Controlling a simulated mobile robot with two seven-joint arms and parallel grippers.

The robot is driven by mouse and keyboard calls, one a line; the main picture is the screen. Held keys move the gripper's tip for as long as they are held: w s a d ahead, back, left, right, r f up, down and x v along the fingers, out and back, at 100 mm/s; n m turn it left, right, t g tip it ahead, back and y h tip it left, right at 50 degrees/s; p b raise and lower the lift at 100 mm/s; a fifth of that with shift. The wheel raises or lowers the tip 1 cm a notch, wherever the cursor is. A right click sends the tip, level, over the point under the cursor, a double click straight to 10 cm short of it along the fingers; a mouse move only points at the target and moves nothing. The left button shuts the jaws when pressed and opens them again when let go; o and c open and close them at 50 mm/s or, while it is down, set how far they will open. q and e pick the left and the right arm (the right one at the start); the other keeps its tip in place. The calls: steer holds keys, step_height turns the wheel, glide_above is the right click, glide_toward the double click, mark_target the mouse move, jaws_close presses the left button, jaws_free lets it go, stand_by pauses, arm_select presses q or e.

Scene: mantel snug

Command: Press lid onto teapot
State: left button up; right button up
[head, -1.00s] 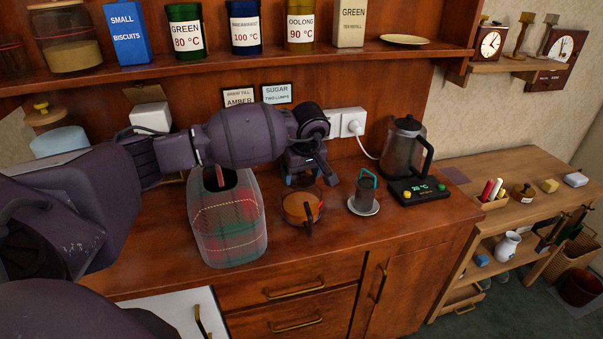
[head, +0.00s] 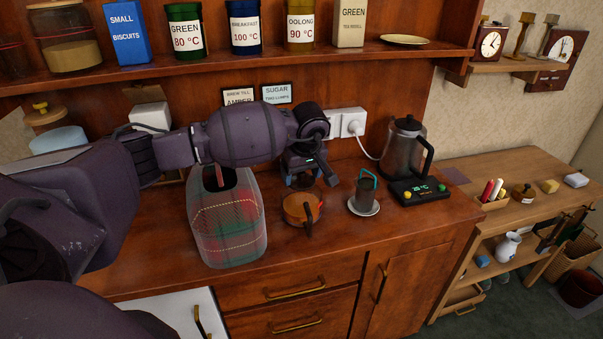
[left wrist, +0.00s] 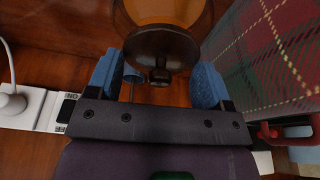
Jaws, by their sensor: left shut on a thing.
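The amber teapot (head: 296,209) stands on the wooden counter, its dark handle toward the front. It also shows at the top of the left wrist view (left wrist: 170,8). My left gripper (head: 303,180) is just behind the teapot, pointing down. In the left wrist view, its blue fingertips (left wrist: 155,80) are either side of a dark round lid with a small knob (left wrist: 158,46), and it is shut on this lid. The lid appears close to the teapot; I cannot tell whether they touch. In the head view the gripper hides the lid. My right gripper is not in view.
A tartan tea cosy (head: 228,225) stands close left of the teapot. An infuser (head: 364,190) on a saucer (head: 366,211) and a kettle (head: 401,150) on its base (head: 420,191) stand to the right. A white wall socket (head: 346,121) is behind. The shelf (head: 215,68) runs above.

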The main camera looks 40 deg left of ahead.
arm_select(q)
steer(key=shift+f, duration=0.15)
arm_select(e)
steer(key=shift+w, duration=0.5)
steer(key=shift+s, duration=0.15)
arm_select(q)
steer(key=shift+b, duration=0.3)
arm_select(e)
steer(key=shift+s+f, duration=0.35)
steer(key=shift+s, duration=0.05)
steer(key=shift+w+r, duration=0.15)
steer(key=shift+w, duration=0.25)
arm_select(q)
steer(key=o, duration=0.9)
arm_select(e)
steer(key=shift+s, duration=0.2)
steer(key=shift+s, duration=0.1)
